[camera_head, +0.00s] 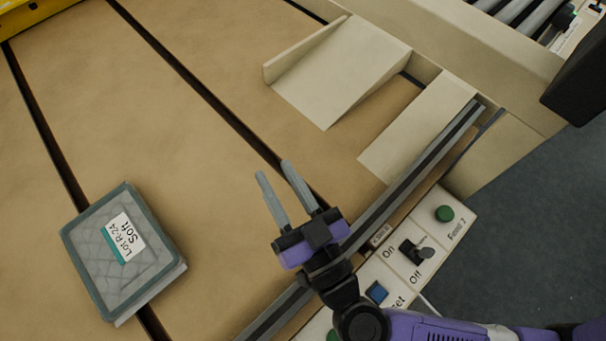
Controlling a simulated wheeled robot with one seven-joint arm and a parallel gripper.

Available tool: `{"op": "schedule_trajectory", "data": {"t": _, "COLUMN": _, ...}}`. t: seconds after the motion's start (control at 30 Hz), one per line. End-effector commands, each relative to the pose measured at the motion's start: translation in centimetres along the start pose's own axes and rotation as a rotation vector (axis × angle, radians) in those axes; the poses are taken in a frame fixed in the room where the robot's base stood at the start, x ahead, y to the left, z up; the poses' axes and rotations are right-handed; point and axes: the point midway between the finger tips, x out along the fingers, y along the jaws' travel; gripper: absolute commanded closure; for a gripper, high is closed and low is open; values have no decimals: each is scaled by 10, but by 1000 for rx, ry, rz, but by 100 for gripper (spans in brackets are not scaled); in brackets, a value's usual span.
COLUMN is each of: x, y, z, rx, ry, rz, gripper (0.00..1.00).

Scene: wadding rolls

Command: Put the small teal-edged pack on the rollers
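The small teal-edged pack (116,256) lies flat on the brown surface (150,110) at the lower left. It has a clear quilted top and a white label reading "Lot R-24 Soft". My gripper (278,184) is over the brown surface to the right of the pack, well apart from it. Its two grey fingers are spread with nothing between them. The grey rollers (514,10) show only in part at the top right corner.
A beige angled guide (345,70) and a flat beige plate (420,125) stand at the upper middle. A metal rail (400,185) edges the surface. Beyond it is a control panel with a switch (414,251), a green button (444,213) and a blue button (376,291). Dark slots cross the surface.

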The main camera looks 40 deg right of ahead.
Motion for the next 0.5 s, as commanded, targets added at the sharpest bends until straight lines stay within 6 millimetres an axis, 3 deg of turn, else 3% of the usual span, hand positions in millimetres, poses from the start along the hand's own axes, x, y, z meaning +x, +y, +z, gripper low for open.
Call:
{"op": "schedule_trajectory", "data": {"t": 0.03, "x": -10, "y": 20, "z": -12, "rx": -18, "ry": 30, "rz": -11, "gripper": 68}}
{"op": "schedule_trajectory", "data": {"t": 0.23, "x": -55, "y": 50, "z": -42, "rx": -80, "ry": 28, "rz": -137, "gripper": 68}}
{"op": "schedule_trajectory", "data": {"t": 0.5, "x": -127, "y": 79, "z": -23, "rx": -168, "ry": -279, "rz": -187, "gripper": 68}}
